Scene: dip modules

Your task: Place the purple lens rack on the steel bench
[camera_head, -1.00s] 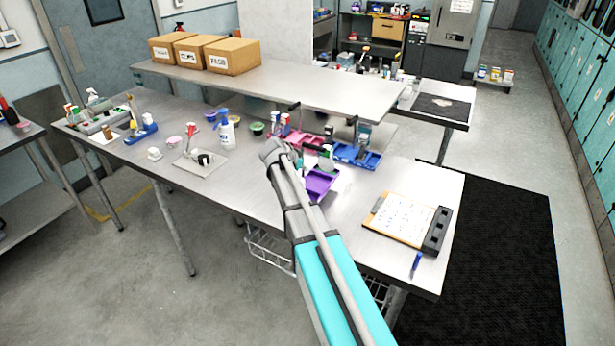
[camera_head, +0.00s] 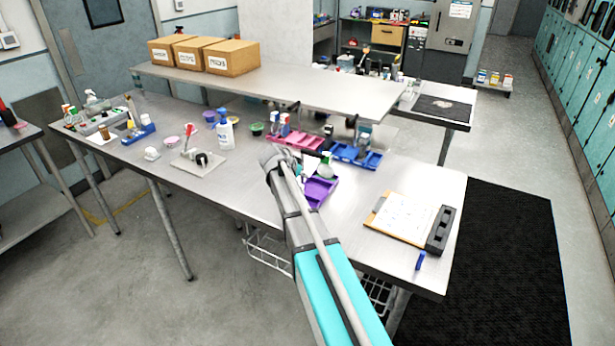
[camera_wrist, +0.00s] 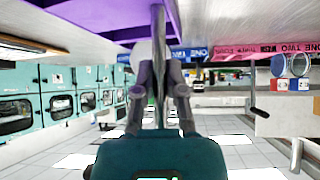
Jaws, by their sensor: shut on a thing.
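The purple lens rack (camera_head: 320,191) is at the right part of the steel bench (camera_head: 345,215), just right of my arm's end. In the wrist view, the rack (camera_wrist: 95,18) fills the upper left, with a thin upright part running down between my fingers. My gripper (camera_wrist: 159,68) is shut on that part of the rack. My arm hides the gripper and part of the rack in the head view. I cannot tell whether the rack's underside touches the bench top.
Behind the rack are a pink rack (camera_head: 295,139), a blue rack (camera_head: 355,155) and a green-and-white spray bottle (camera_head: 325,167). A clipboard (camera_head: 400,216) with a dark block (camera_head: 440,231) lies to the right. A white spray bottle (camera_head: 226,134) stands left. A raised shelf (camera_head: 290,88) runs behind.

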